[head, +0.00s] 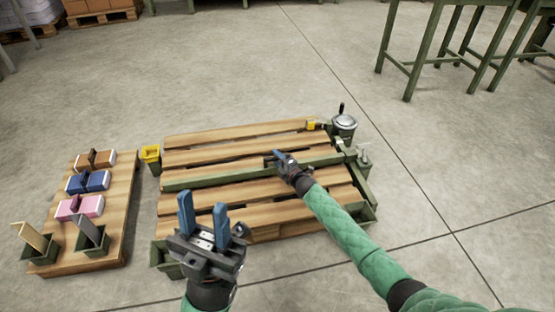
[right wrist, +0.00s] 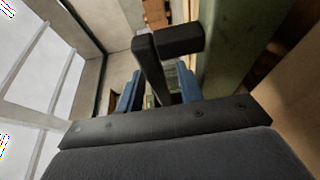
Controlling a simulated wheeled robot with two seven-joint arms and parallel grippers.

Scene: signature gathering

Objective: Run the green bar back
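The green bar (head: 225,175) lies across the wooden pallet from its left edge to the fittings on the right. A black handle stands on the bar near its middle. My right gripper (head: 277,156) is at this handle. In the right wrist view the handle (right wrist: 150,65) rises between the two blue fingers (right wrist: 158,75), which stand apart with a gap beside the post. The green bar (right wrist: 230,45) runs along the right there. Whether a finger touches the handle is hard to tell. My left gripper (head: 203,203) is open and empty, in front of the pallet's near left corner.
The slatted pallet (head: 200,142) carries a round metal pot (head: 344,122) at its back right. A smaller wooden board (head: 112,225) at left holds coloured blocks and green holders. Floor behind the pallet is clear.

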